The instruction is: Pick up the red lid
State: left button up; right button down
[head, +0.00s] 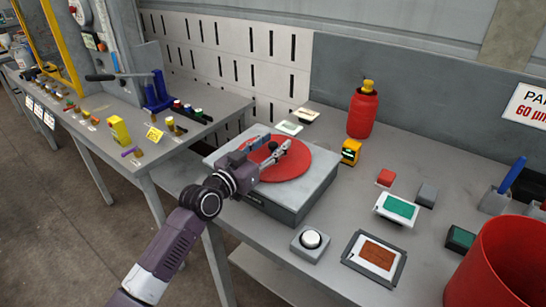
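A flat, round red disc (292,166), which looks like the red lid, lies on top of a low grey box (289,207) on the workbench. My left gripper (283,147) reaches over the disc from the left, its fingers close above or at the disc's middle. It hides part of the disc's left side. The fingers are small and seen from the side, so their opening and any contact with the disc cannot be told. My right gripper is out of view.
A red bottle (363,113) stands behind the box. A white round button (311,239), a green-screened panel (397,209) and a small red block (386,177) are to the right. A large red bin (500,265) fills the lower right. A second bench (205,128) is at left.

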pick_arm(q)
grip_shut()
jog(key=shift+r, duration=0.15)
